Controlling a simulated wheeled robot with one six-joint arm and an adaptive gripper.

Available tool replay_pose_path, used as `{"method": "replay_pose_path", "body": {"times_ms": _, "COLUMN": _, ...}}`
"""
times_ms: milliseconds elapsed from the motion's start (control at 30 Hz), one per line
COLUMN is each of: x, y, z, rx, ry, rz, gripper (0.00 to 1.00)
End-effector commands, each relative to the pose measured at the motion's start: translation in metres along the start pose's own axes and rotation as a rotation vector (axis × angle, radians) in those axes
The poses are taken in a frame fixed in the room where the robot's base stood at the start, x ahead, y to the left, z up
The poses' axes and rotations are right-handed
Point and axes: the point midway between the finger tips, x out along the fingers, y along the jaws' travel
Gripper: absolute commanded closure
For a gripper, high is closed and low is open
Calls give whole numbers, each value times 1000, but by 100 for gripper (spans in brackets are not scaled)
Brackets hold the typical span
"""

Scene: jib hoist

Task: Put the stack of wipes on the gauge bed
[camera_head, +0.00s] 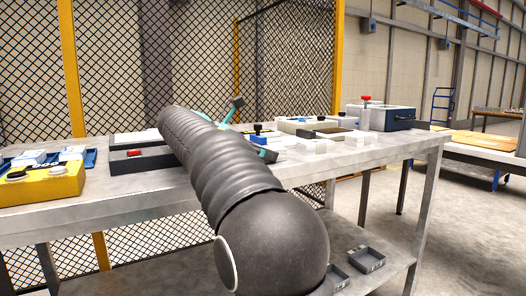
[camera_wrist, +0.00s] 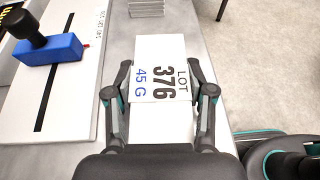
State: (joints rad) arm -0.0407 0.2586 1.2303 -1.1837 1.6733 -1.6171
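In the wrist view a white block-like item (camera_wrist: 161,72) printed "LOT 376 45 G" lies between the fingers of my gripper (camera_wrist: 160,66). It may be the stack of wipes; no separate sheets show. The fingers stand close along both of its sides, and I cannot tell whether they press on it. A white plate (camera_wrist: 70,98) with a black line, left of the gripper, may be the gauge bed. A blue block (camera_wrist: 50,49) with a black knob sits on it.
White blocks (camera_head: 315,146) stand along the front of the grey workbench (camera_head: 120,203). A yellow box (camera_head: 42,185) stands at the left, a dark-sided unit (camera_head: 392,119) at the right. Mesh fencing (camera_head: 110,60) rises behind. Small dark trays (camera_head: 366,259) lie on the lower shelf.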

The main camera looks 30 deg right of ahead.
Motion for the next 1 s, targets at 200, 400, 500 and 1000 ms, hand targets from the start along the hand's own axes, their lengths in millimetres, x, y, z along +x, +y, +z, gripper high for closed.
{"method": "replay_pose_path", "body": {"times_ms": 200, "x": 0, "y": 0, "z": 0, "rx": 0, "ry": 0, "rz": 0, "gripper": 21}}
{"method": "replay_pose_path", "body": {"times_ms": 400, "x": 0, "y": 0, "z": 0, "rx": 0, "ry": 0, "rz": 0, "gripper": 21}}
{"method": "replay_pose_path", "body": {"times_ms": 500, "x": 1, "y": 0, "z": -2, "rx": 1, "ry": 0, "rz": 0, "gripper": 21}}
{"method": "replay_pose_path", "body": {"times_ms": 1000, "x": -63, "y": 9, "z": 2, "rx": -2, "ry": 0, "rz": 4, "gripper": 21}}
